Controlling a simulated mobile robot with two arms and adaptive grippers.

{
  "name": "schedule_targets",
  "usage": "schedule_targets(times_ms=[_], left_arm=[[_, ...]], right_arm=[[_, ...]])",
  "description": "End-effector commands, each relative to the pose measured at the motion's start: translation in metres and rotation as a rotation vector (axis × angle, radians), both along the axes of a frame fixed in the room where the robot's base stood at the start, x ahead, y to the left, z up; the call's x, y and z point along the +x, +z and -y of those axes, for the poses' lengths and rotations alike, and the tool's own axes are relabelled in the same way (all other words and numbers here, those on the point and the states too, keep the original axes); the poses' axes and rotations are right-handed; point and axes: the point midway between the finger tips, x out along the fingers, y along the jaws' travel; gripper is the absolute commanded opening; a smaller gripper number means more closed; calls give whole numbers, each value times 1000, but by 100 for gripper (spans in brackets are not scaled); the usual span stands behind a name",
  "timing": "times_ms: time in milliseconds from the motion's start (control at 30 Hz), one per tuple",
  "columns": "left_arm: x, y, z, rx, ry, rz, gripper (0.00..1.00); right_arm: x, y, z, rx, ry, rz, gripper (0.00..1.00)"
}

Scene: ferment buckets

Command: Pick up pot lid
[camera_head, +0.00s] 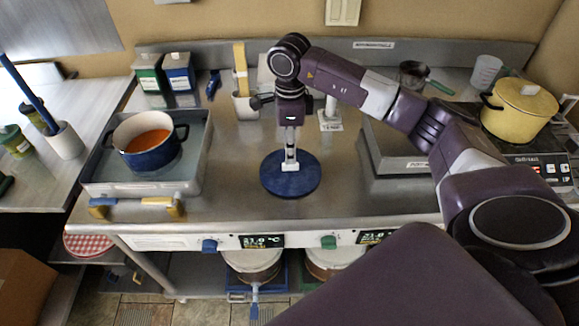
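The pot lid, a round dark blue disc (278,186), lies flat or nearly so on the middle of the steel counter. My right gripper (290,163) points straight down over its centre, with pale fingertips at the lid's top. The fingers look narrow and close together from here. They hide the lid's middle, so I cannot tell whether they grip a knob. A blue pot (152,157) without a lid, holding orange liquid, stands at the left in a grey water-filled tray (196,178). My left gripper is not in view.
A yellow lidded pot (516,112) sits on a cooker at the right. Green (150,73) and blue cartons (179,74) and a utensil holder (245,106) stand at the back. The steel counter (232,150) is clear between the tray and the lid.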

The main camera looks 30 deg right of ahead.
Motion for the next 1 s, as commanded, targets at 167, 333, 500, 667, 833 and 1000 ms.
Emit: schedule_targets(times_ms=[167,333,500,667,833,1000], left_arm=[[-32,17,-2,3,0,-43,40],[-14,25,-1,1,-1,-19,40],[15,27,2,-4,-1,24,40],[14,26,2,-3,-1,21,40],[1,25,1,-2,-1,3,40],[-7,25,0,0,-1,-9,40]], right_arm=[[-4,-19,2,1,-2,-5,28],[-4,-42,2,2,0,-3,28],[-3,-50,2,2,0,1,28],[-3,-50,2,2,0,1,26],[-3,-49,2,2,0,1,7],[-3,-49,3,2,0,1,0]])
